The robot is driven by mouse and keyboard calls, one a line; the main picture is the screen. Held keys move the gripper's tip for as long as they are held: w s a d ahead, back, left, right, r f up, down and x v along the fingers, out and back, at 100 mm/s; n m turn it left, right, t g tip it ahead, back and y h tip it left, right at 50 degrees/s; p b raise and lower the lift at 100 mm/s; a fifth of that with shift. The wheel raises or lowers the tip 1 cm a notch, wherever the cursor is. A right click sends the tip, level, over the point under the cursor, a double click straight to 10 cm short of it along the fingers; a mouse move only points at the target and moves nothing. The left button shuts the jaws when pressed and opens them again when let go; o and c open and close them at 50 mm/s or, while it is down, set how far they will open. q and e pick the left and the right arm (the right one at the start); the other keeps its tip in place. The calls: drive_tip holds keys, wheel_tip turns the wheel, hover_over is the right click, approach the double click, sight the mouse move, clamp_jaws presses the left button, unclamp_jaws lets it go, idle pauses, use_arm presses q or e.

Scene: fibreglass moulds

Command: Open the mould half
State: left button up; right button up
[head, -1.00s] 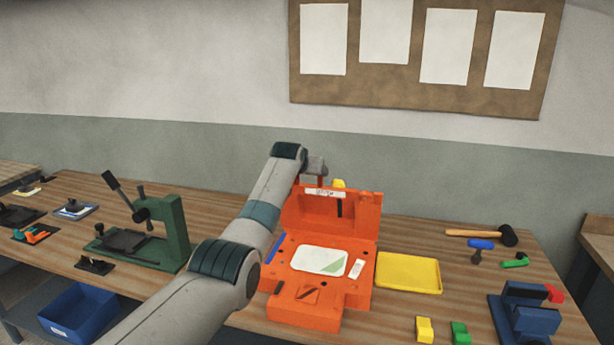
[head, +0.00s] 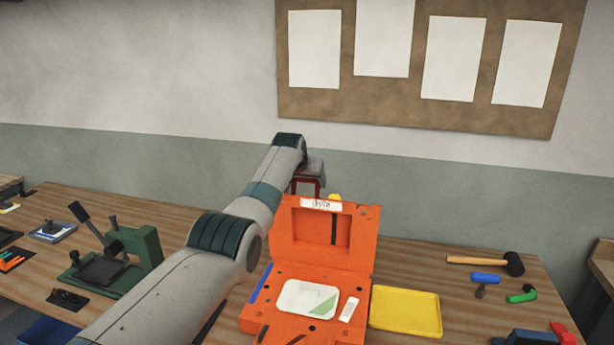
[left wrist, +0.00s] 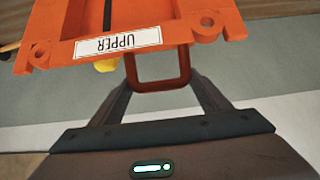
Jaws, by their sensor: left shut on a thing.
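The orange mould (head: 318,285) stands open on the bench. Its upper half (head: 345,255) is raised steeply at the back, inner face towards me, with a white label on its top edge. In the left wrist view the label reads UPPER (left wrist: 118,44). The lower half (head: 258,312) lies flat with a white and green plate (head: 308,298) in it. My left gripper (head: 308,180) is behind the top edge, shut on the dark red handle (left wrist: 158,85) of the upper half. The wrist view shows the handle loop between its fingers. My right gripper is not in view.
A yellow tray (head: 405,312) lies right of the mould. A mallet (head: 487,263), a blue-handled tool (head: 485,278) and a green piece (head: 522,296) lie further right. A green press (head: 135,262) stands on the left. The wall is behind the bench.

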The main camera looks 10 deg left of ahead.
use_arm(q)
drive_tip(key=shift+d+f, duration=0.1)
drive_tip(key=shift+f, duration=0.2)
drive_tip(key=o, duration=1.2)
drive_tip(key=shift+s, duration=0.1)
drive_tip(key=shift+o, duration=0.2)
drive_tip(key=shift+d+r, duration=0.1)
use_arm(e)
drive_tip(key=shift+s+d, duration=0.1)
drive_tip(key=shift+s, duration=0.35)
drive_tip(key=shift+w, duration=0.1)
use_arm(q)
drive_tip(key=shift+r, duration=0.15)
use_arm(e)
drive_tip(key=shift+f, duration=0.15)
use_arm(q)
drive_tip(key=shift+s+r+b, duration=0.45)
drive_tip(key=shift+b, duration=0.1)
drive_tip(key=b+v, duration=0.6)
drive_tip(key=v, duration=0.9)
drive_tip(key=shift+s+r+b, duration=0.3)
drive_tip(key=shift+b, duration=0.05)
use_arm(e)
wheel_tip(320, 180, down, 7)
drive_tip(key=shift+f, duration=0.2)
use_arm(q)
drive_tip(key=shift+f, duration=0.1)
